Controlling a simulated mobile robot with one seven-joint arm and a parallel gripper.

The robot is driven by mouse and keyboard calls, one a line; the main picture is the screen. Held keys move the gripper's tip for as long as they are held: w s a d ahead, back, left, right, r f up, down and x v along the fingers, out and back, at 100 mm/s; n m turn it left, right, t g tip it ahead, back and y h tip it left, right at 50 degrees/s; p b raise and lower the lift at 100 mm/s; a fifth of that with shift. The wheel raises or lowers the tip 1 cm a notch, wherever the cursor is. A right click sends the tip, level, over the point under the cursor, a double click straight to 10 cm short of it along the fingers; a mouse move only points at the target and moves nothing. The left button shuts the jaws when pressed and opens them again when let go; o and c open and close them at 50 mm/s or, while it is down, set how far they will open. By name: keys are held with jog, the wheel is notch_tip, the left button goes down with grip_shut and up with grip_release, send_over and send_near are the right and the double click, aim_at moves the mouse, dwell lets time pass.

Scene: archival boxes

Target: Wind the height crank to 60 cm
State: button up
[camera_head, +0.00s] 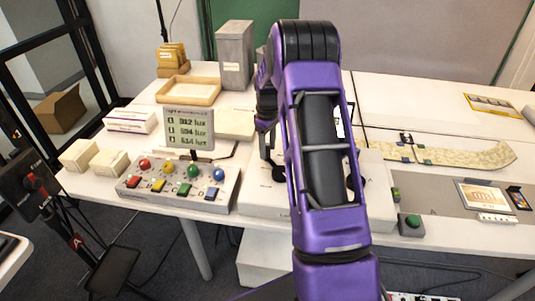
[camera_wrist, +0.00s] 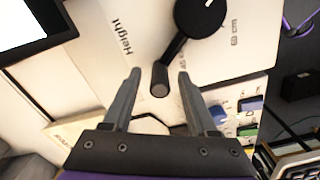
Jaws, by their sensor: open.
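The height crank (camera_wrist: 178,48) shows in the wrist view as a black arm with a round hub and an upright cylindrical handle. It is mounted on a white panel (camera_wrist: 110,62) printed "Height", with a "60 cm" mark right of the hub and a "45" mark near the crank arm. The crank arm points down-left, away from the "60 cm" mark. My gripper (camera_wrist: 158,77) is open, with the handle between its fingertips and a gap on each side. I cannot tell the depth.
A console (camera_head: 178,190) with coloured knobs and keys sits left of the panel, below a lux display (camera_head: 187,128). A green button box (camera_head: 411,225) and a framed picture (camera_head: 483,196) lie right. A grey box (camera_head: 235,55) and a tray (camera_head: 188,91) stand behind.

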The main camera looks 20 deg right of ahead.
jog(key=shift+f, duration=1.25)
grip_shut()
